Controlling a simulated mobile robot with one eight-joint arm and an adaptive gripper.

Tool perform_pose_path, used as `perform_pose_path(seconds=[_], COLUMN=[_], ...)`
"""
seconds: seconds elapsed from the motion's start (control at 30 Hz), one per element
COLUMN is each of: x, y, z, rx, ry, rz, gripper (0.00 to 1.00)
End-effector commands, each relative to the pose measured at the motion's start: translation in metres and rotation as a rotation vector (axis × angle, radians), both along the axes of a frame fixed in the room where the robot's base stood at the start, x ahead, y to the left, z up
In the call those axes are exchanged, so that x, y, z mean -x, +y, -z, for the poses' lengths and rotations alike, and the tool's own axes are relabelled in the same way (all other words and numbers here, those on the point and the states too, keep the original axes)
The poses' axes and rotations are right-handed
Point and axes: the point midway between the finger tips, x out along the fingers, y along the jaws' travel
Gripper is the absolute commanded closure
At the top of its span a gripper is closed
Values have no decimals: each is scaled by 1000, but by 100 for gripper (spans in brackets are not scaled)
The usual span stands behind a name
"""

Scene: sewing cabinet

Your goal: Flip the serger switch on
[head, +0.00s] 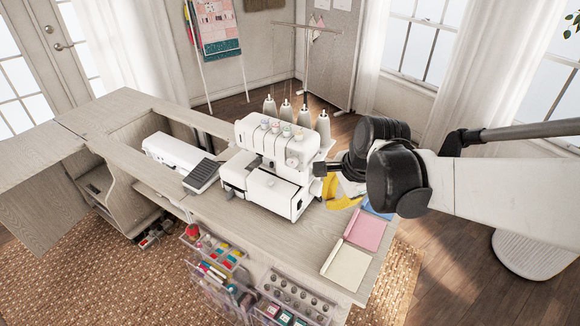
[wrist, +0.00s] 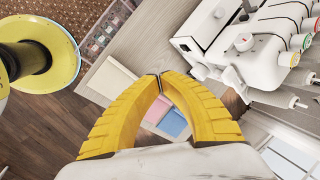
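The white serger (head: 268,165) stands on the wooden cabinet top, with several thread cones behind it. It also shows at the upper right of the wrist view (wrist: 262,68), with a round knob on its side. I cannot pick out the switch in either view. My gripper (wrist: 160,75) has its two yellow fingers bent inward, with their tips meeting and nothing visible between them. In the head view the yellow fingers (head: 343,202) are just right of the serger, partly hidden by my arm. In the wrist view the fingertips appear apart from the machine.
Pink (head: 365,230) and cream (head: 346,265) fabric squares lie on the cabinet top, right of the serger. A white sewing machine (head: 172,150) and a dark pedal (head: 202,176) are at its left. Clear bins (head: 295,298) of notions hang at the front edge.

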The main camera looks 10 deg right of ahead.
Motion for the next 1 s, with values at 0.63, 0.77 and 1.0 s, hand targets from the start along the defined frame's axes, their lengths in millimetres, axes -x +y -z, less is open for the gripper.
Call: perform_pose_path(seconds=[0.63, 0.77, 1.0], x=[-64, -64, -64], y=[-36, -36, -35], z=[66, 66, 69], rx=[-422, -424, -423], ry=[290, 292, 291], rz=[853, 858, 855], gripper=[100, 100, 100])
